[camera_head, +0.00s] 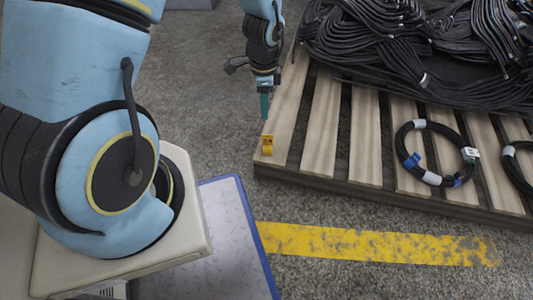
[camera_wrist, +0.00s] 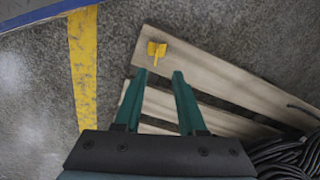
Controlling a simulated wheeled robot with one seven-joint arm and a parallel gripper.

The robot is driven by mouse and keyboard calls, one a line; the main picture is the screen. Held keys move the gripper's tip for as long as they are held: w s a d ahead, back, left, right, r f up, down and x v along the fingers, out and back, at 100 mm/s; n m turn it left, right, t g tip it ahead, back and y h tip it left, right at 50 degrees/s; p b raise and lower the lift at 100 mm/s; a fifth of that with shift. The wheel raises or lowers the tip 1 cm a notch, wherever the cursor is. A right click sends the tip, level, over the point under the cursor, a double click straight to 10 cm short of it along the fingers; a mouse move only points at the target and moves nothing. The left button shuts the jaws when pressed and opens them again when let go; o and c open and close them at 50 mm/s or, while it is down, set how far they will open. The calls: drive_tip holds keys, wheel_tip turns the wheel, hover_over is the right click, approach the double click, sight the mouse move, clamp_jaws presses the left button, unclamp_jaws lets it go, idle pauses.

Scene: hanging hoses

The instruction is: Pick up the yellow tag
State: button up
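The yellow tag (camera_head: 268,145) lies on the left end slat of a wooden pallet (camera_head: 322,125), near the slat's front end. In the wrist view the yellow tag (camera_wrist: 157,52) shows just beyond the fingertips, with a wider part and a narrow tail. My gripper (camera_head: 265,115) points down over the same slat, a little behind the tag in the head view. In the wrist view my gripper's green fingers (camera_wrist: 159,74) are apart with nothing between them. The tag appears clear of the fingers.
A large bundle of black hoses (camera_head: 400,40) covers the pallet's back. A coiled black hose (camera_head: 402,150) with white and blue bands lies on the front slats, and another coil (camera_head: 512,165) sits at the right edge. A yellow floor stripe (camera_head: 370,244) runs in front of the pallet.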

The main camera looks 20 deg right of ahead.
wheel_tip(320, 180, down, 3)
drive_tip(key=b, duration=0.3)
hover_over(268, 144)
drive_tip(key=shift+m, duration=0.4)
drive_tip(key=f, duration=0.5)
drive_tip(key=shift+w+f, duration=0.15)
drive_tip(key=shift+w, duration=0.15)
drive_tip(key=f+b, duration=0.3)
drive_tip(key=f, duration=0.2)
drive_tip(key=shift+s, duration=0.2)
clamp_jaws()
